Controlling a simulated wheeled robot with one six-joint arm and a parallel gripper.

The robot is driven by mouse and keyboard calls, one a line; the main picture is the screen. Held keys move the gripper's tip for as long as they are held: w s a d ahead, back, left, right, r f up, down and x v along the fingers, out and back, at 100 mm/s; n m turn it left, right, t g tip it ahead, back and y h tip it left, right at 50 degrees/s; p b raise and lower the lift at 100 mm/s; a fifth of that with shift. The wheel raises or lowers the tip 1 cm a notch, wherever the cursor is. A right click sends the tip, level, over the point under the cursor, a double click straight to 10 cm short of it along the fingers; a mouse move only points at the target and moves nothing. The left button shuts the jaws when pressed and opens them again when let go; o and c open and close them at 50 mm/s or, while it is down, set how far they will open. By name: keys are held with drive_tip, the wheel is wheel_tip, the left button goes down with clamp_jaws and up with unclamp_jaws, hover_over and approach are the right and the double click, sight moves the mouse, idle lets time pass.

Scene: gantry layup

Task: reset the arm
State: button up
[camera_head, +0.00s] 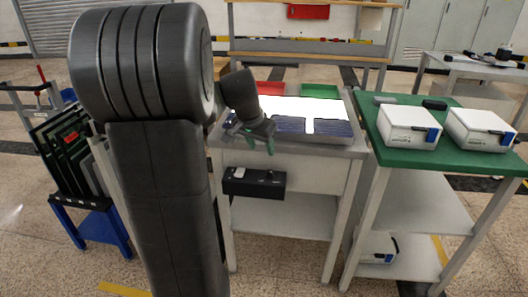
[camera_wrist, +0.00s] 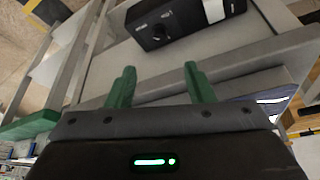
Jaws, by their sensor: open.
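My gripper (camera_head: 260,139) is over the front left part of a grey workbench with a bright lit panel. Its two green fingers point down in the head view. In the wrist view the gripper (camera_wrist: 161,86) shows its fingers spread apart with nothing between them. A black control box (camera_head: 254,183) with a white switch and a knob is fixed to the bench front, just below the fingers. The box also shows in the wrist view (camera_wrist: 178,22), beyond the fingertips and apart from them. My arm hides part of the bench's left side.
Dark blue panels (camera_head: 333,127) lie on the lit bench top (camera_head: 300,107). A green-topped table (camera_head: 384,153) to the right bears two white boxes, one of them here (camera_head: 409,127). A blue stand (camera_head: 97,226) with upright boards is at left. A red tray (camera_head: 270,88) and green tray (camera_head: 319,91) sit behind.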

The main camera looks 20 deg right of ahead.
sight(270, 171)
drive_tip(key=shift+s+a+r, duration=0.15)
drive_tip(key=shift+r, duration=0.35)
drive_tip(key=shift+f, duration=0.1)
drive_tip(key=b+x, duration=0.3)
drive_tip(key=x, duration=1)
drive_tip(key=shift+f, duration=0.3)
drive_tip(key=shift+r, duration=0.1)
